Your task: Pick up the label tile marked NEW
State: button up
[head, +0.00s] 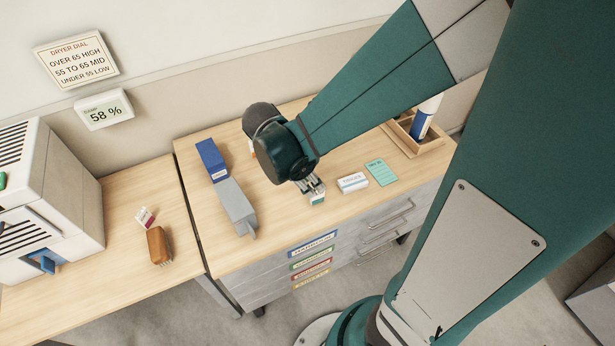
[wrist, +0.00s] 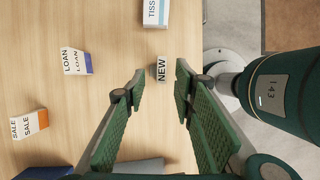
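The label tile marked NEW (wrist: 162,69) is a small white block with black letters, standing on the wooden counter. In the wrist view it lies between the fingertips of my gripper (wrist: 161,76), with a gap on each side. My gripper is open. In the head view my gripper (head: 311,186) points down at the counter, and a small white and green tile (head: 318,199) shows right at its fingertips.
A white tissue pack (head: 353,182) and a green card (head: 381,172) lie just right of my gripper. A blue box (head: 212,158) and a grey object (head: 237,207) lie to the left. A wooden caddy (head: 430,144) holds a blue bottle (head: 424,120) at the back right.

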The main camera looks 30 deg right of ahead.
jog(key=shift+b+x, duration=0.8)
jog(key=shift+x, duration=1.8)
jog(key=shift+s+d, duration=0.15)
jog(key=shift+d, duration=0.05)
jog(key=shift+c, duration=0.5)
grip_shut()
